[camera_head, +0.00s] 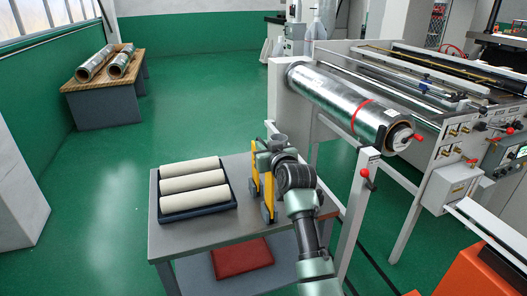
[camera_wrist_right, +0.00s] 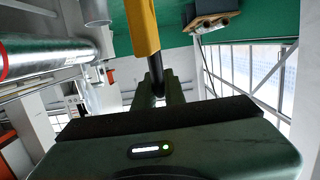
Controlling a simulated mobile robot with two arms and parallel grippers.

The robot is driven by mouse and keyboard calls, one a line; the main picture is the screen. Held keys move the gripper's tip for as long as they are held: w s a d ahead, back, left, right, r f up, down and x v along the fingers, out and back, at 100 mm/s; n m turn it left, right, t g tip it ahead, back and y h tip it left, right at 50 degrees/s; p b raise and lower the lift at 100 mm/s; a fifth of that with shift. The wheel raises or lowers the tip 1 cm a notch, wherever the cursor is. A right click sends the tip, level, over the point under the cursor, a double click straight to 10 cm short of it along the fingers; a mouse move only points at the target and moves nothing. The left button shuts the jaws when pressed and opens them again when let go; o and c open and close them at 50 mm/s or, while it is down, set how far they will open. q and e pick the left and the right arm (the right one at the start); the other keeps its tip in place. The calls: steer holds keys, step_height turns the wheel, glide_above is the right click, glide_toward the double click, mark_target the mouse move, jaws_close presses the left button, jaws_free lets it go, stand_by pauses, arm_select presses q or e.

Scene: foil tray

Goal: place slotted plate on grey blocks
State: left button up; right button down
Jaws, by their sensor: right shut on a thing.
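In the head view, a yellow upright piece (camera_head: 269,188), which looks like the slotted plate, shows two legs with a gap between them. My right gripper (camera_head: 270,160) is shut on it at the right part of the grey table (camera_head: 205,236). Small dark grey pieces (camera_head: 266,213) show at its lower end; I cannot tell whether they are the grey blocks or whether the plate rests on them. In the right wrist view, the yellow piece (camera_wrist_right: 143,28) runs up from between the dark fingers (camera_wrist_right: 157,82). My left gripper is out of view.
A dark tray (camera_head: 236,205) with three cream rolls stands left of the plate. A red pad (camera_head: 242,257) lies below the tabletop. A machine with a foil roll (camera_head: 340,98) stands close behind at right. A wooden table (camera_head: 105,82) bears metal rolls at back left.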

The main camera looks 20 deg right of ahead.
steer(key=shift+f, duration=0.7)
steer(key=c, duration=1.9)
jaws_free()
steer(key=shift+f, duration=0.35)
steer(key=o, duration=0.4)
steer(key=shift+r, duration=0.15)
steer(key=s, duration=0.4)
steer(key=s+r+b, duration=0.1)
steer(key=s, duration=0.3)
steer(key=s+r, duration=0.1)
steer(key=s, duration=0.3)
steer(key=shift+d, duration=0.2)
